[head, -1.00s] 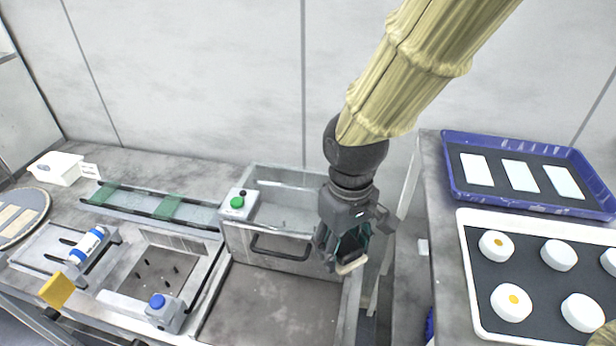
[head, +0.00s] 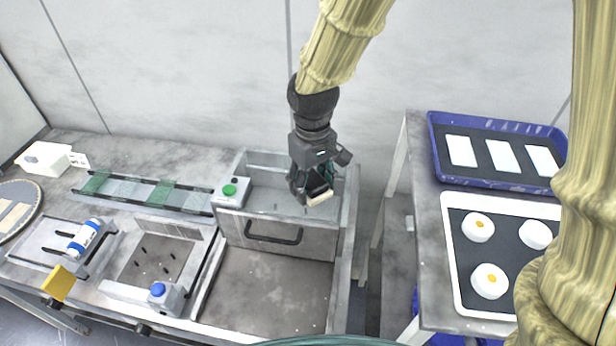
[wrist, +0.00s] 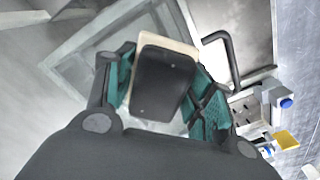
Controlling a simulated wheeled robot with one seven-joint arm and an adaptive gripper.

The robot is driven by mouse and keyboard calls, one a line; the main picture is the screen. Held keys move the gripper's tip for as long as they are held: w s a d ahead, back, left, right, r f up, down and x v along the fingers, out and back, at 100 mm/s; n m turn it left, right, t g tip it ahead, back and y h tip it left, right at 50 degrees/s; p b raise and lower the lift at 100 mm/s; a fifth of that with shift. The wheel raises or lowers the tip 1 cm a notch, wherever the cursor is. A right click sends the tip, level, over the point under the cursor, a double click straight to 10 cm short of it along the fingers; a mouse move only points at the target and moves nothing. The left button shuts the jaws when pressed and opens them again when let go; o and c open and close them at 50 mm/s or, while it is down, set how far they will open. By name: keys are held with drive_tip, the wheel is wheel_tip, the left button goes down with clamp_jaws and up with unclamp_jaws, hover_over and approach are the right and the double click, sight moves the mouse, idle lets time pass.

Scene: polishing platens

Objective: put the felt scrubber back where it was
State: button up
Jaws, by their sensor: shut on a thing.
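The felt scrubber (head: 320,198) has a cream pad and a black block-shaped back. My gripper (head: 312,184) is shut on it, with the cream pad showing just below the fingers in the head view. In the wrist view the scrubber's black back (wrist: 163,82) sits between the green-padded fingers of my gripper (wrist: 165,95), with the cream pad's edge behind it. The scrubber appears over the right part of a grey open-topped bin (head: 250,167); I cannot tell its height or whether it touches anything. The fingers hide part of it.
The bin's front panel has a dark handle (head: 273,238), and a green-button box (head: 230,190) stands at its left corner. Right of a gap, a bench carries a blue tray (head: 495,184) and a white-rimmed tray (head: 450,270) with round white pieces. The grey floor before the bin is clear.

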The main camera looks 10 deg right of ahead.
drive_tip(key=shift+w+a+f+p, duration=0.15)
drive_tip(key=shift+w+p, duration=0.4)
drive_tip(key=shift+w, duration=1.15)
drive_tip(key=f+p, duration=0.2)
drive_tip(key=f, duration=0.1)
drive_tip(key=shift+w, duration=0.2)
drive_tip(key=shift+f, duration=0.3)
drive_tip(key=shift+f, duration=0.2)
drive_tip(key=shift+s+f, duration=0.25)
drive_tip(key=o, duration=1.1)
drive_tip(key=shift+o, duration=1.2)
drive_tip(key=shift+w+f, duration=0.15)
